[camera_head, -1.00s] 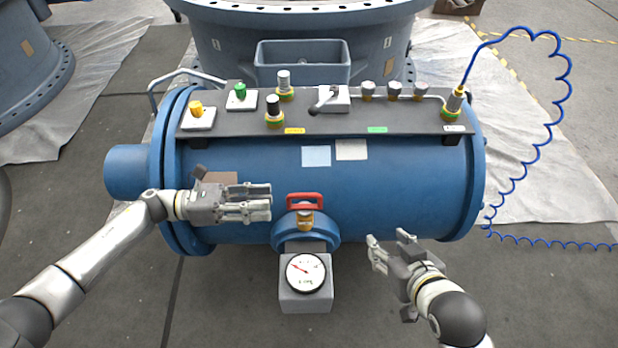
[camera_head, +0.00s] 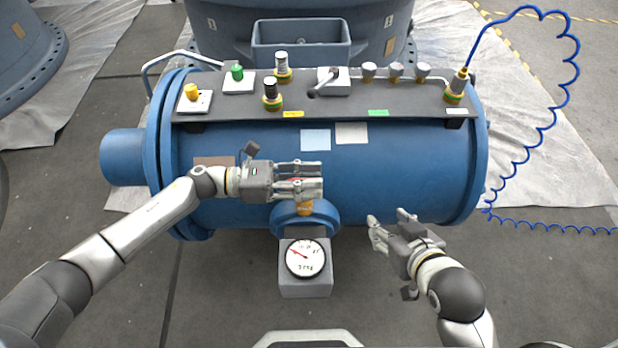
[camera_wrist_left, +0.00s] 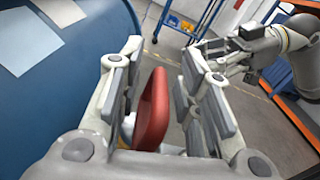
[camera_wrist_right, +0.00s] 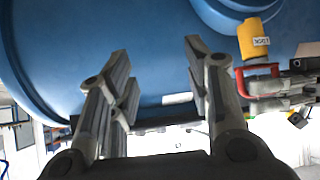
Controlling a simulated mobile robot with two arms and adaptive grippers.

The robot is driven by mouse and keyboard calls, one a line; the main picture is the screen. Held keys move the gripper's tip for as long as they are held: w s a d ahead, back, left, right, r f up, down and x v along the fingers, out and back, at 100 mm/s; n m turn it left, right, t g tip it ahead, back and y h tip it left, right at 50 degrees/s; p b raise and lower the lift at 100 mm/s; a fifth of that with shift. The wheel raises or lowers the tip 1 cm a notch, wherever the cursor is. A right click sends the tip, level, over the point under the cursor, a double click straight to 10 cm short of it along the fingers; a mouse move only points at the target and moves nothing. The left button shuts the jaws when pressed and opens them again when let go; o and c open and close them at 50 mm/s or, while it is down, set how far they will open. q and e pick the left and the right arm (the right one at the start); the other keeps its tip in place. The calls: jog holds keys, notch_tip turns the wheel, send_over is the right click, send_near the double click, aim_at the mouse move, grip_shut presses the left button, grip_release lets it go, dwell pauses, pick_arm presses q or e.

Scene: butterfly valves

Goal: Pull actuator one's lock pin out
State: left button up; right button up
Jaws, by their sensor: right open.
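The lock pin shows as a red loop handle (camera_wrist_left: 152,112) in the left wrist view, standing above a yellow collar (camera_head: 305,210) on the blue actuator cylinder (camera_head: 250,150). My left gripper (camera_head: 321,180) is at the handle, hiding most of it in the head view. In the left wrist view its fingers stand on both sides of the handle with gaps, so it is open around it. My right gripper (camera_head: 389,223) is open and empty, to the right of the collar. The right wrist view also shows the red handle (camera_wrist_right: 241,82) and the labelled yellow collar (camera_wrist_right: 253,40).
A round gauge (camera_head: 305,258) on a grey block sits in front of the collar. A dark panel (camera_head: 330,110) with several knobs and fittings runs along the cylinder's top. A coiled blue hose (camera_head: 567,90) hangs at the right. Floor at front right is clear.

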pick_arm(q)
grip_shut()
jog(key=shift+s, duration=0.1)
dwell(0.3)
jog(key=shift+r, duration=0.2)
notch_tip(320, 180, up, 4)
jog(key=shift+d+f+p, duration=0.15)
jog(key=shift+f+p, duration=0.05)
jog(key=shift+p, duration=0.75)
pick_arm(e)
jog(key=s+d+f+g+h, duration=0.1)
jog(key=s+f+g, duration=0.3)
jog(key=s, duration=0.4)
jog(key=shift+d+f+g, duration=0.2)
jog(key=shift+d+g, duration=0.3)
jog(key=shift+d, duration=0.4)
